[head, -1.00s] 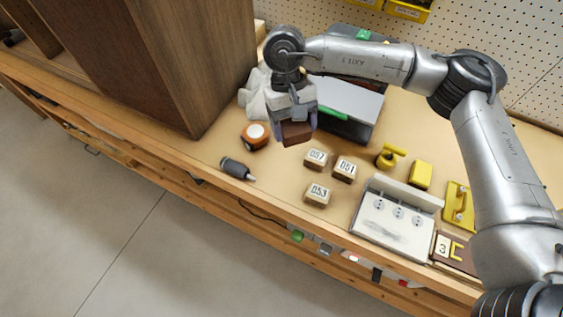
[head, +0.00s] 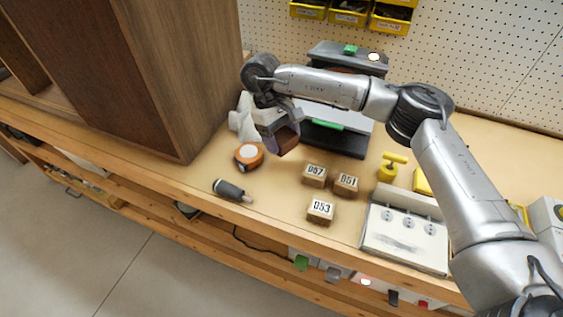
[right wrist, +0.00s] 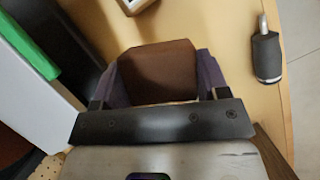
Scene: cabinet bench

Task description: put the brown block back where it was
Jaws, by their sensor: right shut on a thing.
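My right gripper (head: 284,137) is shut on the brown block (head: 286,141) and holds it above the bench, behind the numbered blocks. In the right wrist view, the brown block (right wrist: 158,72) sits between the two purple-padded fingers. Three light wooden blocks stand on the bench: 057 (head: 314,175), 051 (head: 346,184) and 053 (head: 320,210). My left gripper does not show in either view.
An orange tape roll (head: 249,156) and a dark-handled tool (head: 232,190) lie left of the blocks. A tall wooden cabinet (head: 165,80) bounds the left. A white socket panel (head: 405,240) and a yellow-handled item (head: 391,166) stand right. Bare bench lies around the numbered blocks.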

